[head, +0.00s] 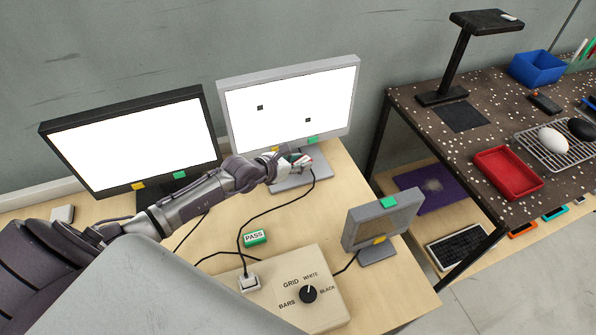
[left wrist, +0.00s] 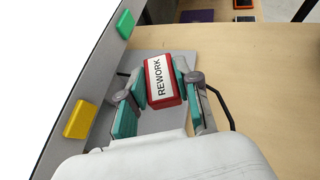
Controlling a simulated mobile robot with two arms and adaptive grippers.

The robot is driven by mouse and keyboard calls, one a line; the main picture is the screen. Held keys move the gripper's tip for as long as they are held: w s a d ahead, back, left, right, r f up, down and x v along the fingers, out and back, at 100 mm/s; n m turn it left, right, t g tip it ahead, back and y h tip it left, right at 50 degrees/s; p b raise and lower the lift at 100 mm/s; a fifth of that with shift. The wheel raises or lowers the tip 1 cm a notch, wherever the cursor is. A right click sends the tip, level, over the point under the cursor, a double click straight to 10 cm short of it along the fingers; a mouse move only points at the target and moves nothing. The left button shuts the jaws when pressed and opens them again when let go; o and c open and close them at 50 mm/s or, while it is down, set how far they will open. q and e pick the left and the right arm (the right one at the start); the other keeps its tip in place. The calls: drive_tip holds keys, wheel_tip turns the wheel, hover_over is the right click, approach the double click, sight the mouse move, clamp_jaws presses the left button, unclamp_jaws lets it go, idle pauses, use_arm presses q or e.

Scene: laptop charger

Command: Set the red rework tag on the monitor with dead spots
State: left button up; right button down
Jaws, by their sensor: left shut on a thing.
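The monitor with dead spots (head: 290,100) has a light grey frame and a white screen showing two small dark squares. Its yellow block (left wrist: 82,119) and green block (left wrist: 126,24) sit along the lower frame. My left gripper (head: 299,161) is in front of its lower edge, above its stand. In the left wrist view, the gripper (left wrist: 160,88) is shut on the red rework tag (left wrist: 158,80), a red block with a white REWORK label. The tag is held to the right of the monitor's frame, apart from it. My right gripper is not in view.
A black-framed monitor (head: 135,145) with a plain white screen stands left. A green PASS tag (head: 255,237), a switch box (head: 300,285) with a dial and a small grey monitor (head: 380,222) are on the table. Cables cross the tabletop. A dark bench (head: 450,130) stands right.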

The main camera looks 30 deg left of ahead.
sight(297, 177)
use_arm(q)
drive_tip(key=shift+w+a+f, duration=0.1)
drive_tip(key=shift+a+f, duration=0.1)
drive_tip(key=shift+a, duration=0.15)
drive_tip(key=shift+f, duration=0.25)
drive_tip(key=shift+f+b, duration=0.3)
drive_tip(key=shift+f, duration=1.5)
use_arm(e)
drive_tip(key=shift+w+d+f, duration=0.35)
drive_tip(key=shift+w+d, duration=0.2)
use_arm(q)
drive_tip(key=shift+f, duration=0.2)
drive_tip(key=o, duration=0.9)
drive_tip(key=shift+r, duration=0.1)
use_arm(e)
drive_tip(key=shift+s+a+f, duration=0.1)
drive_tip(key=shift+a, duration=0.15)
